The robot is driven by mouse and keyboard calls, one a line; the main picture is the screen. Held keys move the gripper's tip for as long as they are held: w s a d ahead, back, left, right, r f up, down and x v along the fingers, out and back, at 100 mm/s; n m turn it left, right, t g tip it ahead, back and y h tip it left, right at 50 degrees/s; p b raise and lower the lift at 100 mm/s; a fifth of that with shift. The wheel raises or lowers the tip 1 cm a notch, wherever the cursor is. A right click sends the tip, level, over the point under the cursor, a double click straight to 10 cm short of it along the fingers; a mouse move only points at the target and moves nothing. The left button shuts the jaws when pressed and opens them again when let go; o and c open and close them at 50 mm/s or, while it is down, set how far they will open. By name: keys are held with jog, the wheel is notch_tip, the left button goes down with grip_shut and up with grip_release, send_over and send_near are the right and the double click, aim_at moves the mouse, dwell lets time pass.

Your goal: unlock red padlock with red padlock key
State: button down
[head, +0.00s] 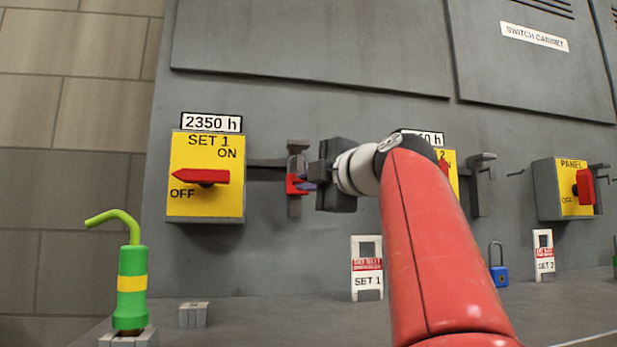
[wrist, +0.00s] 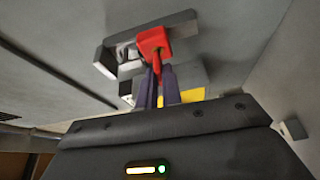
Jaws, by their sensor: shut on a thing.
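The red padlock (head: 292,185) is at the grey hasp bracket (head: 296,207) on the cabinet front, right of the SET 1 switch. In the wrist view the padlock (wrist: 154,40) is a red block against the bracket. My gripper (head: 307,186) faces it from the right, fingertips close to it. In the wrist view the purple fingers of my gripper (wrist: 158,80) are shut on a narrow red piece, which looks like the red padlock key (wrist: 156,64). The key meets the padlock face; how deep it sits is hidden. I cannot tell whether the shackle is open.
The yellow SET 1 switch (head: 206,195) has its red handle pointing to OFF. On the ledge stand a green-yellow hooked tool (head: 131,285), a SET 1 tag (head: 367,265), a blue padlock (head: 498,275) and a SET 2 tag (head: 544,255). My arm hides most of the second switch.

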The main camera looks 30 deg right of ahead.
jog(key=n+g+p, duration=0.1)
jog(key=n, duration=0.1)
jog(key=n+p, duration=0.1)
jog(key=n, duration=0.1)
jog(key=shift+r+g+h, duration=0.15)
jog(key=shift+g+h, duration=0.15)
jog(key=shift+g, duration=0.1)
jog(key=shift+f+b, duration=0.6)
jog(key=shift+f, duration=0.35)
dwell(0.9)
jog(key=shift+s, duration=0.15)
jog(key=shift+s+a+b, duration=0.25)
jog(key=shift+s, duration=0.5)
jog(key=shift+s+a+b, duration=0.2)
jog(key=shift+s+b, duration=0.05)
jog(key=shift+s, duration=0.5)
jog(key=shift+s+a+b, duration=0.25)
jog(key=shift+s, duration=0.5)
